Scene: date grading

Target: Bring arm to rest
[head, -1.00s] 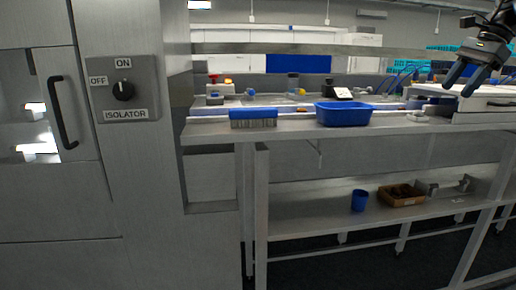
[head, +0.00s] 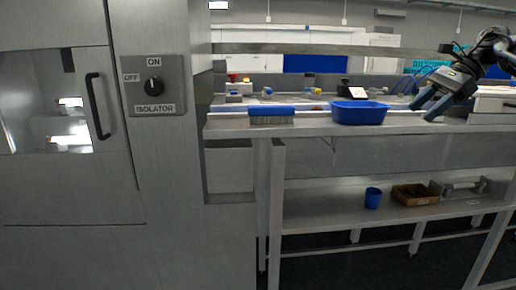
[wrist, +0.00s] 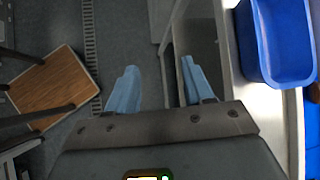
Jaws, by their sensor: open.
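My gripper (head: 424,104) is at the right of the head view, just to the right of the blue tub and near the bench's front edge. Its two blue fingers are apart with nothing between them. In the wrist view my gripper (wrist: 157,88) points down past the bench edge, with dark floor between the fingers. My arm reaches in from the right of the head view.
A blue tub (head: 359,112) and a blue-topped brush (head: 271,115) stand on the steel bench (head: 228,128). The shelf below holds a blue cup (head: 373,198) and a brown box (head: 414,195). A cabinet with an isolator switch (head: 153,87) stands left. A wooden-topped stool (wrist: 50,84) is on the floor.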

